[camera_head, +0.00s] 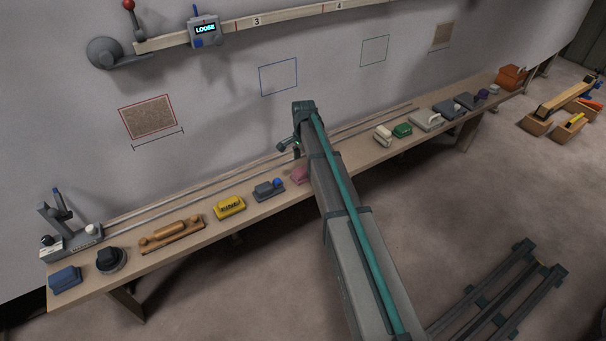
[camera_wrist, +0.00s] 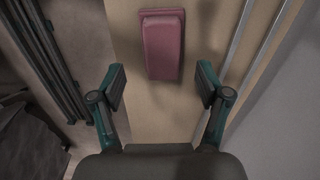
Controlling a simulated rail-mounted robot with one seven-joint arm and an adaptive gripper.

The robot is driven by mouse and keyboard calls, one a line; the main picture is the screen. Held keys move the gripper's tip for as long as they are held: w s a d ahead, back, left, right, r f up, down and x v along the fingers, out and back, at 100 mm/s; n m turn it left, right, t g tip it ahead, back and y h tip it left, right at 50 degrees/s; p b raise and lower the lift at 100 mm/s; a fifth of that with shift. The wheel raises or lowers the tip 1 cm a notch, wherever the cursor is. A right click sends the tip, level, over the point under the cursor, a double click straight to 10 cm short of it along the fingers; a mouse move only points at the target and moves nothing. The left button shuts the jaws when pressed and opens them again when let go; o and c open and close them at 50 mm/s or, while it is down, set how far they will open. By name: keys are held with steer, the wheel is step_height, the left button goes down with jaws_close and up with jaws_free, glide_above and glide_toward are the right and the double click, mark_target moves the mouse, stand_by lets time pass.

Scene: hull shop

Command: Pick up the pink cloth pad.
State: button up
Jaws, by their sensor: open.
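The pink cloth pad (camera_wrist: 163,47) lies on the wooden bench in the wrist view, just beyond my fingertips and roughly centred between them. In the head view only part of the pink pad (camera_head: 300,175) shows beside my arm, which hides the rest. My gripper (camera_wrist: 161,88) is open and empty, with one finger toward each side of the pad and neither touching it. In the head view my gripper (camera_head: 292,147) is mostly hidden behind my arm, over the bench near the wall.
The bench (camera_head: 75,290) runs along the wall. A grey block with a blue knob (camera_head: 269,189) and a yellow block (camera_head: 229,207) lie left of the pad. A cream block (camera_head: 383,135) and a green block (camera_head: 402,130) lie to the right. Metal rails (camera_wrist: 248,60) run along the bench's wall side.

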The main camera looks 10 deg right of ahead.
mark_target(303, 169)
steer(key=shift+w+a+f+p, duration=0.1)
steer(key=shift+f+p, duration=0.1)
steer(key=shift+f, duration=1.1)
steer(key=shift+w+f+p, duration=0.1)
steer(key=shift+f+p, duration=0.1)
steer(key=shift+f, duration=1.05)
steer(key=shift+s, duration=0.1)
steer(key=c, duration=1.2)
